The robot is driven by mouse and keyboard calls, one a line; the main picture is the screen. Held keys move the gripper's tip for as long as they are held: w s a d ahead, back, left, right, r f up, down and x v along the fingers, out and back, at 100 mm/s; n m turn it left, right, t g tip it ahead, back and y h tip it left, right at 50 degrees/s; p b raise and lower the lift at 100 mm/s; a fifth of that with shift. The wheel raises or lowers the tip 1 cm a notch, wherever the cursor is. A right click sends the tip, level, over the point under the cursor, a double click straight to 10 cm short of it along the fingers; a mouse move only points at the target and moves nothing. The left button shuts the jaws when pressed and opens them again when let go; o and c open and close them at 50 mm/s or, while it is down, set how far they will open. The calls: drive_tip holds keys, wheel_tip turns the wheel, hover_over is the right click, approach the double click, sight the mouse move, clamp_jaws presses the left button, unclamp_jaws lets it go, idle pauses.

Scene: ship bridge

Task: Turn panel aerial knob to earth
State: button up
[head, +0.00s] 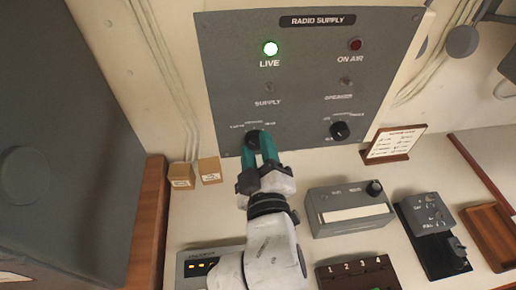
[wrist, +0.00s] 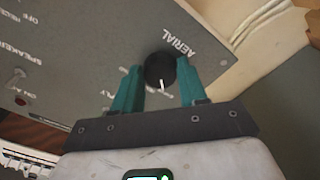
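The aerial knob (head: 252,137) is a round black dial low on the left of the grey radio supply panel. Small labels arc above it; the leftmost appears to read EARTH (head: 237,126). In the wrist view the knob (wrist: 160,70) sits between my fingertips, under the AERIAL label (wrist: 178,42). Its white pointer faces down in that view, to a small label too blurred to read. My gripper (head: 258,146) has its two teal fingers on either side of the knob, seemingly touching both sides. It also shows in the wrist view (wrist: 160,68).
Below, the desk holds small boxes (head: 181,176), a grey unit (head: 350,208) and a handset unit (head: 432,232).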

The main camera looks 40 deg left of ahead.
drive_tip(key=o, duration=0.4)
drive_tip(key=b+v, duration=0.2)
drive_tip(key=v, duration=0.8)
drive_tip(key=shift+s+d, duration=0.25)
drive_tip(key=shift+s, duration=0.05)
